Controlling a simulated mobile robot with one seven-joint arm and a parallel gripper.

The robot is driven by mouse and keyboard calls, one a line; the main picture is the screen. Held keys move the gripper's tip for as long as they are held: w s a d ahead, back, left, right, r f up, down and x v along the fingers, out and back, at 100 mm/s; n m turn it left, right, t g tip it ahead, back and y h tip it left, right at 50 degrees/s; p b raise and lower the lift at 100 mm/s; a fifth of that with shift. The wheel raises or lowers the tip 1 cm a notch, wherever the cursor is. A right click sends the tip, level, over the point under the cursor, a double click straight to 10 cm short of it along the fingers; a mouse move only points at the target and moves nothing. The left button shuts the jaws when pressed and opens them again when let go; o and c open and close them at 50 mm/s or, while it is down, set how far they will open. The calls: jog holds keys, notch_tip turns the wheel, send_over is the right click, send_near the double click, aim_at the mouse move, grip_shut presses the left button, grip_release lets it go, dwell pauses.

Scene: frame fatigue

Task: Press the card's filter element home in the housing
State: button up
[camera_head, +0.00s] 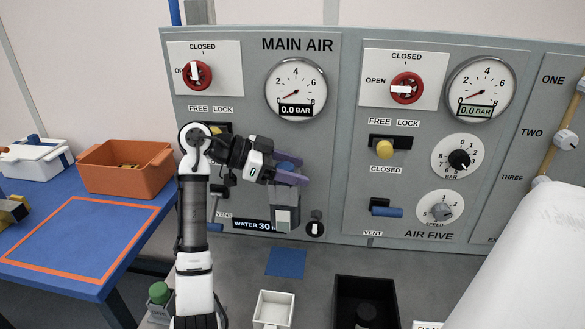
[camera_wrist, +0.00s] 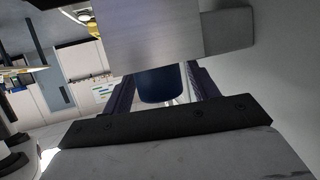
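My gripper (camera_head: 290,170) is in front of the MAIN AIR panel, at its lower right. A blue cylinder (camera_wrist: 162,84) sits between its two fingers in the wrist view, and they appear to close on its sides. I take it for the filter element. In the head view a little of its blue (camera_head: 286,166) shows between the fingers. A grey block (camera_wrist: 150,32) is just above the cylinder in the wrist view and hides its upper end; it may be the housing. A grey box-shaped fitting (camera_head: 285,207) is below the fingers on the panel. I cannot tell how deep the cylinder sits, and no card is readable.
A white bin (camera_head: 273,309) and a black bin (camera_head: 340,303) are below. An orange crate (camera_head: 123,177) stands on the blue table (camera_head: 75,240).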

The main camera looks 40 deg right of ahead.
jog(key=shift+w+f, duration=0.1)
jog(key=b+v, duration=0.3)
jog(key=v, duration=1)
jog(key=shift+a+r, duration=0.3)
jog(key=shift+w+a, duration=0.1)
jog(key=shift+w, duration=0.05)
